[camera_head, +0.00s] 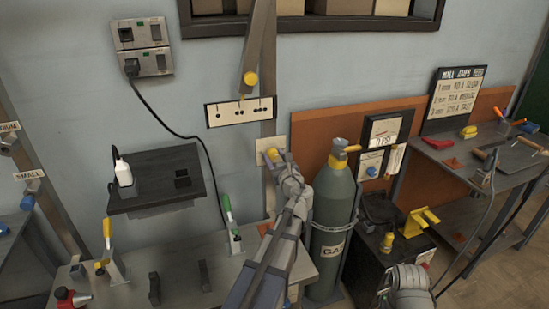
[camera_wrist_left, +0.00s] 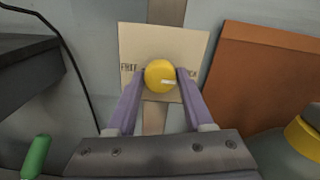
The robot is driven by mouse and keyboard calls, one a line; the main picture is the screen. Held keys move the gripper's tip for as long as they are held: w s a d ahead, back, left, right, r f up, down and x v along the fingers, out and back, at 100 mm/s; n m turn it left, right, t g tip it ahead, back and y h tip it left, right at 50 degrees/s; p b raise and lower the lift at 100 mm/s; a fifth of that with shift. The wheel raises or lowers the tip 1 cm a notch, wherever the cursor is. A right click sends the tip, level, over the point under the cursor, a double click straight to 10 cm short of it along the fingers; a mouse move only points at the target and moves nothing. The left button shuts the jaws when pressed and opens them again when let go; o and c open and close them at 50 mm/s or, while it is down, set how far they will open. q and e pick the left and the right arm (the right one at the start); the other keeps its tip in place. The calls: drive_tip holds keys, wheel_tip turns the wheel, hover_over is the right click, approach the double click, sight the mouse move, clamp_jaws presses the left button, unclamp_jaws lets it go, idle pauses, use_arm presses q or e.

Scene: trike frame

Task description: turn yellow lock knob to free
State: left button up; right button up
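The yellow lock knob (camera_wrist_left: 160,77) is on a cream plate (camera_wrist_left: 190,42) on the wall post. A white mark on the knob points right, toward a label partly hidden by a finger. The label on the left reads FREE. My left gripper (camera_wrist_left: 161,74) has a finger on each side of the knob, and both tips look pressed to its edges. In the head view, my left gripper (camera_head: 277,161) reaches up to the knob and hides part of it. A grey part of my right arm (camera_head: 408,288) shows at the bottom right; its fingers are not seen.
A green gas cylinder (camera_head: 332,215) stands just right of my left arm, before an orange board (camera_head: 308,135). A dark shelf (camera_head: 155,185) is on the wall at left. A green-handled lever (camera_head: 229,218) rises from the bench below. A yellow-tipped lever (camera_head: 252,60) hangs above.

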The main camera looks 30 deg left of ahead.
use_arm(q)
clamp_jaws()
